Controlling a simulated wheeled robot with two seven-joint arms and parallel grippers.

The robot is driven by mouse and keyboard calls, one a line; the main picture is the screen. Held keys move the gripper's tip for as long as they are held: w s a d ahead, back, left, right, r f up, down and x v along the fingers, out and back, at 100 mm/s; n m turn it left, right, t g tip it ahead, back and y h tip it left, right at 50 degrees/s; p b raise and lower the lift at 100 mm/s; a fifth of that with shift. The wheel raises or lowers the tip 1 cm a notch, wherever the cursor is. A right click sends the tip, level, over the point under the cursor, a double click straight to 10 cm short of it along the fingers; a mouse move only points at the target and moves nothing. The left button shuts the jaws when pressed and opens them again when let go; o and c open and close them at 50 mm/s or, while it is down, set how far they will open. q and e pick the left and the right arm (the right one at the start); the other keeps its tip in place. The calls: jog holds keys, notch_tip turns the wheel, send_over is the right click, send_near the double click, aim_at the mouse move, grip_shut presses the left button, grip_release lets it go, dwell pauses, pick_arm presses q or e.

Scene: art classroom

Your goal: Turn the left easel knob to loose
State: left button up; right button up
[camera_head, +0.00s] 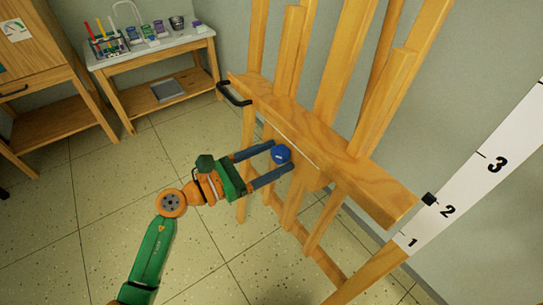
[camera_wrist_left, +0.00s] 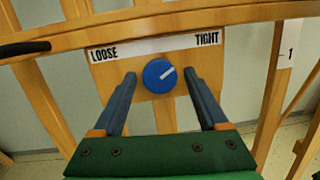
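The blue knob (camera_head: 281,154) sits on the front of the wooden easel (camera_head: 325,140) in the head view. In the left wrist view the knob (camera_wrist_left: 159,76) is round with a white pointer line aimed up and right, toward the TIGHT end of the label strip (camera_wrist_left: 155,47); LOOSE is printed at its left end. My left gripper (camera_head: 283,163) is open, its two fingers on either side of the knob. In the left wrist view a gap shows between each finger and the knob. My right gripper is not in view.
A black handle (camera_head: 233,94) juts from the easel's left end. A white number scale (camera_head: 480,170) with a black marker (camera_head: 429,199) stands at right. A sink table (camera_head: 155,52) with art supplies and a wooden cabinet (camera_head: 40,85) stand at the back left. The tiled floor is clear.

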pick_arm(q)
grip_shut()
